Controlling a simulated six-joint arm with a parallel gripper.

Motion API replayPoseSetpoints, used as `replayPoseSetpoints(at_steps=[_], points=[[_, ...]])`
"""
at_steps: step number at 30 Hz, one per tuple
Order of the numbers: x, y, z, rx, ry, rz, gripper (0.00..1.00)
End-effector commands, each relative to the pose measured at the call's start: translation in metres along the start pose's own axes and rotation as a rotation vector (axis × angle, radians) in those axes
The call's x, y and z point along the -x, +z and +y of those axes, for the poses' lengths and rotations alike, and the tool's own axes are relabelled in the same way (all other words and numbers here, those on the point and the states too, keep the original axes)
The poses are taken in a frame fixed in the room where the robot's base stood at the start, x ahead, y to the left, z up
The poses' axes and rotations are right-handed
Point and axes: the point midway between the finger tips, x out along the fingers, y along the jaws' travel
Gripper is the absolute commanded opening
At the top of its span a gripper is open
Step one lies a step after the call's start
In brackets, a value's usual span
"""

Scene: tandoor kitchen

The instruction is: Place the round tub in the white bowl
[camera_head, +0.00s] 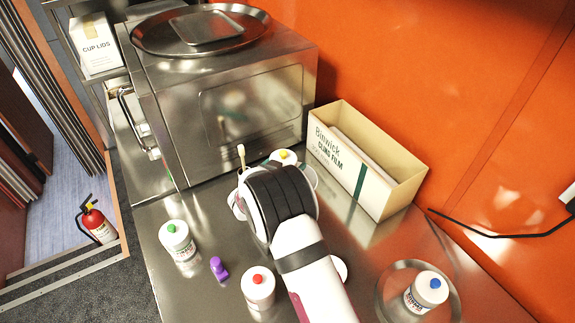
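Several round white tubs stand on the steel counter: a green-topped tub (178,243) at the left, a red-topped tub (258,289) at the front middle, a blue-topped tub (424,294) at the right, and a yellow-topped tub (284,157) behind my arm, partly covered. Which tub is the task's own, I cannot tell. No white bowl shows clearly. A pale rounded edge (341,267) shows just right of my arm, mostly hidden; I cannot tell what it is. My white and black arm reaches over the middle of the counter and hides my gripper's fingers and whatever is beneath them.
A small purple object (218,268) stands between the green-topped and red-topped tubs. The blue-topped tub stands on a round shiny plate (388,306). A cling film box (350,177) stands at the back against the orange wall. A steel oven (240,95) fills the back left.

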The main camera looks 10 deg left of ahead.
Motion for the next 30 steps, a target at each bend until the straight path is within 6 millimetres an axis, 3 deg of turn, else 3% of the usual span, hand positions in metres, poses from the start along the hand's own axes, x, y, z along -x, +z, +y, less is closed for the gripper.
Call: replayPoseSetpoints(at_steps=[22,23,25,30], points=[[-0.007,0.015,0.0,-0.002,-0.001,0.002,0.11],[-0.007,0.016,0.0,-0.002,-0.001,0.001,0.88],[-0.007,0.016,0.0,-0.002,-0.001,0.001,1.0],[-0.007,0.016,0.0,-0.002,-0.001,0.001,1.0]])
